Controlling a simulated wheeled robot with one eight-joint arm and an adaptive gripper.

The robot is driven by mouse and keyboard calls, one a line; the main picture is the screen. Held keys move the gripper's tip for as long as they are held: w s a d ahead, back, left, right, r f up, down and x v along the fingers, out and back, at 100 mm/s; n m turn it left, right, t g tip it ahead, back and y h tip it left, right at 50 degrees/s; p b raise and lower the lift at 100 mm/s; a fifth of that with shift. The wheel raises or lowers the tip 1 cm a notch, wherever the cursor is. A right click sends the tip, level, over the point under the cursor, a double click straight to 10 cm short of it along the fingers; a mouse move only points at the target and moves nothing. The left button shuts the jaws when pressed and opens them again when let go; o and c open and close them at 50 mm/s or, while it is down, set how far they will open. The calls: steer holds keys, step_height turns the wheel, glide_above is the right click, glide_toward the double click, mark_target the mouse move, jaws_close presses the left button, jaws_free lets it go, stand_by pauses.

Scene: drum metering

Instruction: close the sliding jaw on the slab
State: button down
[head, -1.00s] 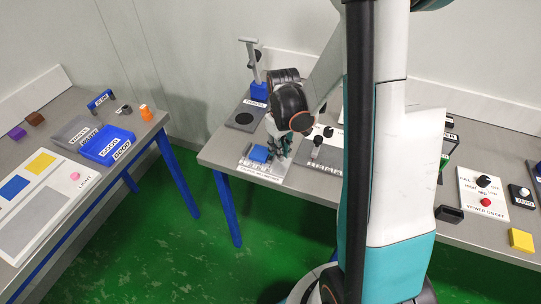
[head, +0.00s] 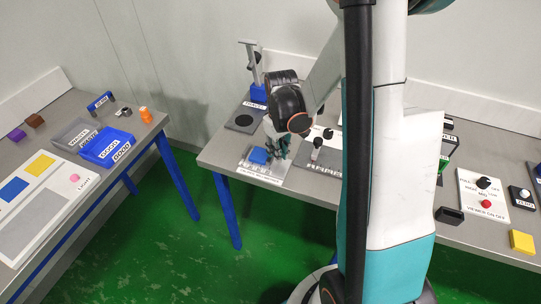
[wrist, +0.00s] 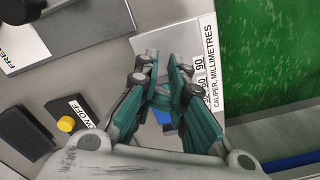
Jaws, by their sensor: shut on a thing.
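The blue slab (head: 258,156) lies on the white caliper plate (head: 262,179) near the front left corner of the table in the head view. My gripper (head: 279,153) is low over the plate, just right of the slab. In the wrist view my gripper (wrist: 166,66) points down at the plate, its fingers drawn close together around the sliding jaw, which they mostly hide. A blue patch of the slab (wrist: 163,117) shows between the fingers. I cannot tell whether the jaw touches the slab.
A dark knobbed fixture (head: 317,150) stands close right of my gripper. A stand with a blue base (head: 259,93) is behind. In the wrist view an ON/OFF panel with a yellow button (wrist: 66,124) lies left. The table edge and green floor (wrist: 272,60) are right.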

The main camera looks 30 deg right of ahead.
steer(key=shift+w+a, duration=0.4)
steer(key=shift+w, duration=0.25)
stand_by(0.4)
steer(key=shift+s+d, duration=0.1)
steer(key=shift+s, duration=0.05)
steer(key=shift+s+d, duration=0.3)
steer(key=shift+s, duration=0.05)
steer(key=shift+r, duration=0.1)
step_height(320, 180, up, 7)
steer(key=p, duration=0.4)
stand_by(0.5)
stand_by(0.4)
